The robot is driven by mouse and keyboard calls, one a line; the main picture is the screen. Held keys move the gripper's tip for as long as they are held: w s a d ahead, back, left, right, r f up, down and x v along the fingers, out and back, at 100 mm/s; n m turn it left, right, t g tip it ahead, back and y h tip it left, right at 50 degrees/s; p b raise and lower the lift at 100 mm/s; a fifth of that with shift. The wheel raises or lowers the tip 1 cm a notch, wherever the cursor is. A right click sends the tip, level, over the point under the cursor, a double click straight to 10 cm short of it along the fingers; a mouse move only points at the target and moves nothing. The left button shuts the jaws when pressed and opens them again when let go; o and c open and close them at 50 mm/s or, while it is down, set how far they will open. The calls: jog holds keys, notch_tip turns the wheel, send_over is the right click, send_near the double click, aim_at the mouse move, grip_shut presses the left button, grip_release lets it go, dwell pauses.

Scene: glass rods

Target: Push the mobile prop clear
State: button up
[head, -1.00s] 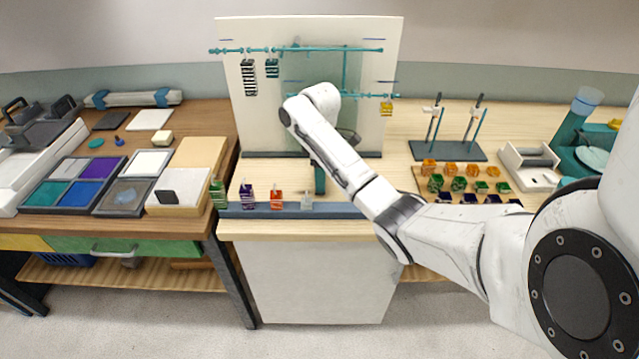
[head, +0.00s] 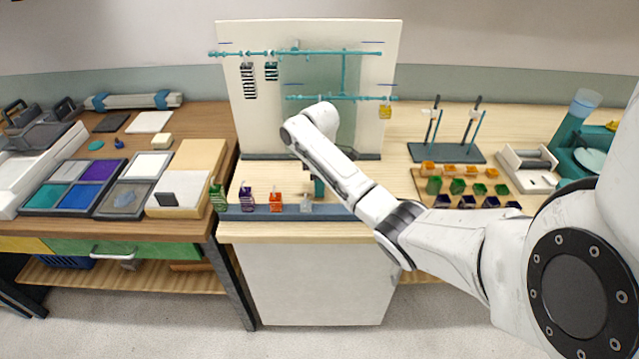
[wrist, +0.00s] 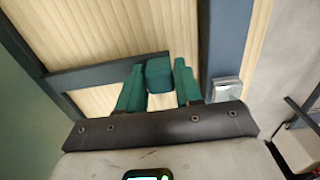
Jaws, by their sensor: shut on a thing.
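The teal mobile hangs before a white board (head: 365,130). Its upper bar (head: 230,53) and lower bar (head: 370,98) look about level. Striped pieces (head: 248,82) hang on the left and a yellow piece (head: 385,112) on the right. My gripper (wrist: 158,72) points down at the pale bench top in front of the board. In the wrist view its two teal fingers are shut on a teal block (wrist: 158,80), which I take for the prop. In the head view my arm hides most of the gripper. Whether the block touches the mobile cannot be told.
A blue-grey rail (head: 335,211) along the bench front holds green, purple, orange and clear pieces. A stand with two rods (head: 447,152) and a tray of coloured blocks (head: 425,176) are at right. Bare bench lies left of my gripper.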

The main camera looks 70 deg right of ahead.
grip_shut()
jog(key=shift+w+d+f+b, duration=0.1)
jog(key=shift+w+d+b, duration=0.15)
jog(key=shift+d+b, duration=0.25)
jog(key=shift+w+d+b, duration=0.2)
jog(key=shift+d+b, duration=0.1)
jog(key=shift+d, duration=0.35)
jog(key=shift+w+d+r, duration=0.1)
jog(key=shift+d+r, duration=0.05)
jog(key=shift+r, duration=0.05)
jog(key=o, duration=0.6)
grip_release()
jog(key=shift+d, duration=0.15)
